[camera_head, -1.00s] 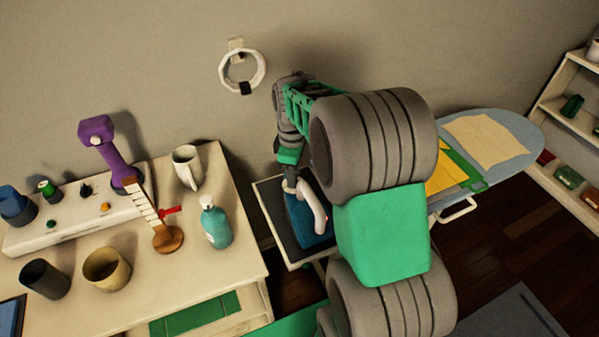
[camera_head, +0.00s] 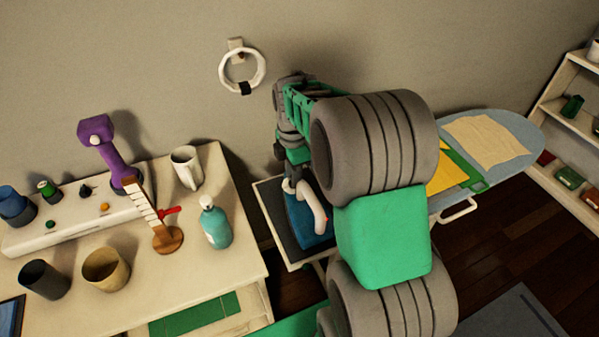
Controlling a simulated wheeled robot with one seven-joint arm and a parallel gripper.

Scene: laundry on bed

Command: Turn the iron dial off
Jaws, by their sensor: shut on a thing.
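The iron (camera_head: 313,225) has a blue body and a white curved handle with a small red spot. It stands on a dark-topped stand (camera_head: 268,212) beside the ironing board. My gripper (camera_head: 291,186) reaches down from above to the far upper-left end of the iron, by the top of the handle. It is shut on a part of the iron there. The fingertips are small in the view, and I cannot make out the dial or its setting. My large grey and green arm links cover the area to the right of the iron.
An ironing board (camera_head: 520,135) with folded cloth lies behind my arm at right. A table (camera_head: 90,310) at left holds a teal pump bottle (camera_head: 216,226), mugs and a purple object (camera_head: 103,150). A white ring (camera_head: 242,72) hangs on the wall.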

